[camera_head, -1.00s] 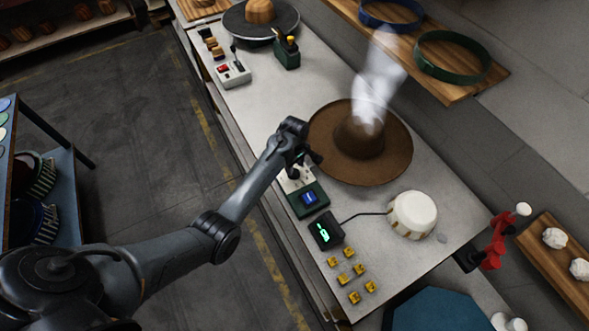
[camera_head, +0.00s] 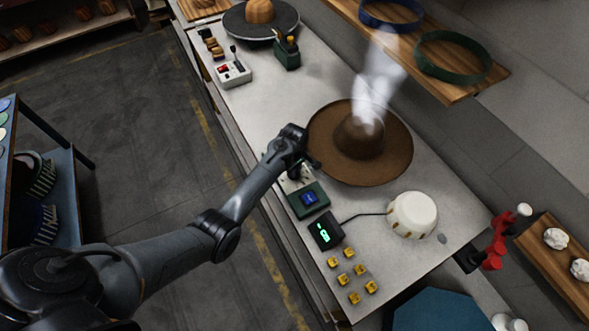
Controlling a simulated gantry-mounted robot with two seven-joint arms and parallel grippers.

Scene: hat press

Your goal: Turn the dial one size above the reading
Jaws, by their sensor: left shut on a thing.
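The dial sits on a small panel (camera_head: 289,187) at the front edge of the bench, mostly hidden under my left gripper (camera_head: 297,172). My left gripper points down at the panel and is shut on the dial, though its fingertips are hard to see. A green box with a blue lit screen (camera_head: 308,198) is just below the panel. A black box with a green lit readout (camera_head: 325,231) stands beyond it; its figure is too small to read surely. A cable joins it to a white round block (camera_head: 412,214). My right gripper is not in view.
A brown wide-brimmed hat (camera_head: 335,160) with steam rising from its crown lies right beside my left gripper. Several small brass blocks (camera_head: 345,279) lie at the near end. A control box with a lever (camera_head: 234,73) and a dark hat (camera_head: 235,23) are farther up the bench.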

